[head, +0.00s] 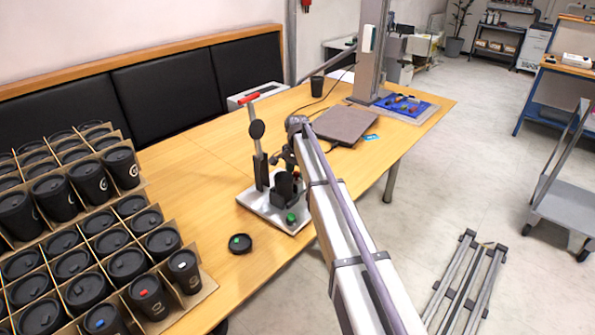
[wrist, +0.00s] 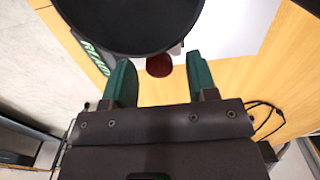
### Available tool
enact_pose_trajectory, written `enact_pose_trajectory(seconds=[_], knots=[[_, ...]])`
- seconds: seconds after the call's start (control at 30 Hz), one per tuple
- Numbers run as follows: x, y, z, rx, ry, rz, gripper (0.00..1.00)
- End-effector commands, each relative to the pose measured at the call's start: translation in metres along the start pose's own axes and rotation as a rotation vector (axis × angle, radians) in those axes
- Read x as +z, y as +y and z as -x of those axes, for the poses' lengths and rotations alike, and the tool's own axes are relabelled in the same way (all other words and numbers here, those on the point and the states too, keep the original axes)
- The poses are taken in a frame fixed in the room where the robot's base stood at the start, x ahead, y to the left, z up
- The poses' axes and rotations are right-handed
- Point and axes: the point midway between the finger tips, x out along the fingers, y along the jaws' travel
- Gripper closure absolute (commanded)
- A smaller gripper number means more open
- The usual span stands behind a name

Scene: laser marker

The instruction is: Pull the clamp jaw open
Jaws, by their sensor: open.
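The clamp fixture stands on a pale metal base plate (head: 262,205) near the table's front edge. It has an upright post with a red-tipped lever (head: 249,98), a black round pad (head: 256,130) and a dark holder (head: 283,187). My gripper (head: 290,155) is just above the holder, mostly hidden behind my arm. I cannot tell the clamp jaw apart from the holder. In the wrist view my gripper (wrist: 160,82) is open, its green fingers apart. A large black round part (wrist: 130,20) fills the top, and a dark red round piece (wrist: 159,65) shows between the fingertips.
A black lid (head: 240,243) with a green mark lies on the table left of the plate. Crates of black cups (head: 90,180) fill the left. A grey flat pad (head: 343,124), a black cup (head: 317,85) and a blue tray (head: 405,106) stand farther back.

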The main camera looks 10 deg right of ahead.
Motion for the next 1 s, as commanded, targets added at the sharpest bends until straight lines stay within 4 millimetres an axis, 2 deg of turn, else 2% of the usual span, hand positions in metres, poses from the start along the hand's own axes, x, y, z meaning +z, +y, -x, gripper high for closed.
enact_pose_trajectory(seconds=[0.17,0.4,0.53,0.63,0.9,1.0], knots=[[0.000,0.000,0.021,0.000,0.000,0.000,0.47],[0.000,0.000,0.081,0.000,0.000,0.000,0.47],[-0.001,0.000,0.105,0.000,0.000,-0.001,0.47],[-0.001,0.000,0.111,0.000,0.000,-0.001,0.47],[-0.001,0.000,0.108,0.000,0.000,0.000,0.47],[-0.001,0.000,0.108,0.000,0.000,0.065,0.47]])
